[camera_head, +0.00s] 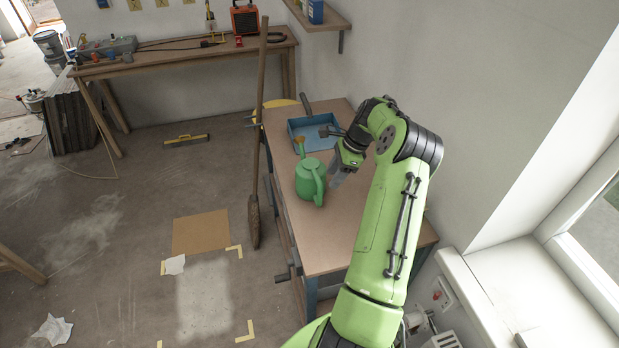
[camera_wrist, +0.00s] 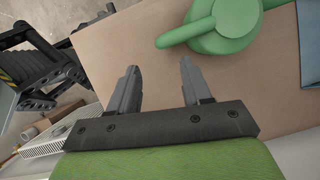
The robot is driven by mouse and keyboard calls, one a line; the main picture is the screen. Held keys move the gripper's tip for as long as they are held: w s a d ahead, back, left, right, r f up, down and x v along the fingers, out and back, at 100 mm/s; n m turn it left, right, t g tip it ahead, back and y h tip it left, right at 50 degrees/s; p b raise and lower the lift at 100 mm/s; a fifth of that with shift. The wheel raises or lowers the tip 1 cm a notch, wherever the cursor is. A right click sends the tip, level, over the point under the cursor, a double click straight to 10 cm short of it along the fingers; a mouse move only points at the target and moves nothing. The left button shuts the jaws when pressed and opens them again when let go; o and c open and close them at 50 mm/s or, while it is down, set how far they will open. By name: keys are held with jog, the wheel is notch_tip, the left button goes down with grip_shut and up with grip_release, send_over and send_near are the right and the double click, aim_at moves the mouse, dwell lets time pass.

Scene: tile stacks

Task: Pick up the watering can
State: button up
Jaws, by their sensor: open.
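The green watering can (camera_head: 309,181) stands upright on the wooden workbench (camera_head: 318,244), near its left edge. Its spout points up toward the back, with an orange tip. My gripper (camera_head: 337,182) is just to the right of the can, apart from it, with its fingers pointing down. In the wrist view the fingers of my gripper (camera_wrist: 158,82) are spread with nothing between them. The watering can (camera_wrist: 226,24) shows there at the top, ahead and to the right of the fingers, cut off by the frame edge.
A blue tray (camera_head: 320,146) lies on the bench behind the can. A long wooden-handled tool (camera_head: 260,120) stands upright by the bench's left side. A window sill (camera_head: 520,300) is at the right. The bench front is clear.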

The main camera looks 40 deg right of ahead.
aim_at(321, 195)
jog(key=x, duration=0.5)
jog(key=p+x, duration=0.1)
jog(key=x, duration=0.4)
jog(key=shift+d+f, duration=0.15)
jog(key=shift+d, duration=0.05)
grip_shut()
jog(key=shift+w, duration=0.1)
